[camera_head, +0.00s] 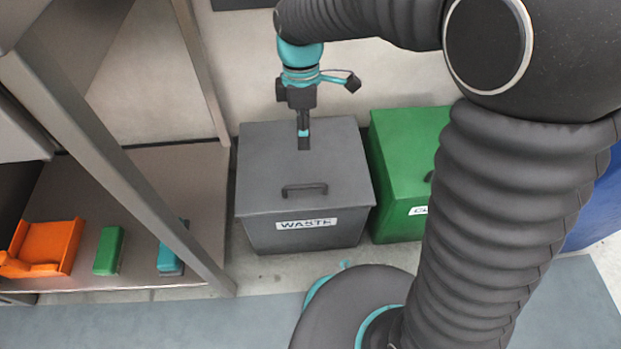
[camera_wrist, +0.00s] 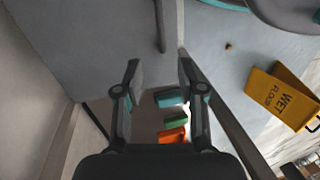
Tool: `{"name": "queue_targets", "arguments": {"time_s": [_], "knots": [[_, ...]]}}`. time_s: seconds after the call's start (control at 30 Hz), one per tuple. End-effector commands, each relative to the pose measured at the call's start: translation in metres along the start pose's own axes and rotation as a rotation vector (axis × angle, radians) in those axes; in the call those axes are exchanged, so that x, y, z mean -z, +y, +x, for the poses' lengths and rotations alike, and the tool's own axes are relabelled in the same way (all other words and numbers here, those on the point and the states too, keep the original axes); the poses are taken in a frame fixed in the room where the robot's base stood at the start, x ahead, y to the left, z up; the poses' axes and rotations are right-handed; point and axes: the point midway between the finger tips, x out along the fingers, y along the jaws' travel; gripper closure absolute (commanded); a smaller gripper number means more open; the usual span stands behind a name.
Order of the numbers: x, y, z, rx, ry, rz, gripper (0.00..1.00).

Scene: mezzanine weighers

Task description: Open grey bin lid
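The grey bin (camera_head: 305,236), labelled WASTE, stands on the floor in the head view with its lid (camera_head: 265,165) shut and flat. A dark bar handle (camera_head: 304,188) sits near the lid's front edge. My gripper (camera_head: 303,146) points down over the rear half of the lid, behind the handle; whether it touches the lid is unclear. In the wrist view my gripper (camera_wrist: 159,68) is open, its two fingers apart with nothing between them. The grey lid (camera_wrist: 85,40) fills the upper left there, and the handle (camera_wrist: 160,25) lies beyond the fingertips.
A green bin (camera_head: 400,150) stands close on the right, partly hidden by my arm. A low shelf (camera_head: 185,165) at left holds an orange dustpan-like item (camera_head: 45,248), a green block (camera_head: 108,250) and a teal block (camera_head: 171,255). A yellow wet-floor sign (camera_wrist: 275,95) shows in the wrist view.

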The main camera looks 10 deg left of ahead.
Motion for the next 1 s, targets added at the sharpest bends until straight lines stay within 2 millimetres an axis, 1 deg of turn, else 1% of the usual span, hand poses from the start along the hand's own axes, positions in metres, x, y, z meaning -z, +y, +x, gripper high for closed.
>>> {"name": "queue_targets", "arguments": {"time_s": [0.17, 0.27, 0.37, 0.8, 0.9, 1.0], "knots": [[-0.004, 0.0, 0.002, 0.006, 0.0, -0.068, 0.61], [-0.005, 0.0, 0.01, 0.007, -0.001, -0.071, 0.61], [-0.004, 0.0, 0.024, 0.008, -0.001, -0.071, 0.61], [-0.003, -0.001, 0.105, 0.007, -0.001, -0.073, 0.61], [-0.003, -0.002, 0.119, 0.007, -0.001, -0.073, 0.61], [-0.003, -0.001, 0.129, 0.006, -0.001, -0.073, 0.61]]}}
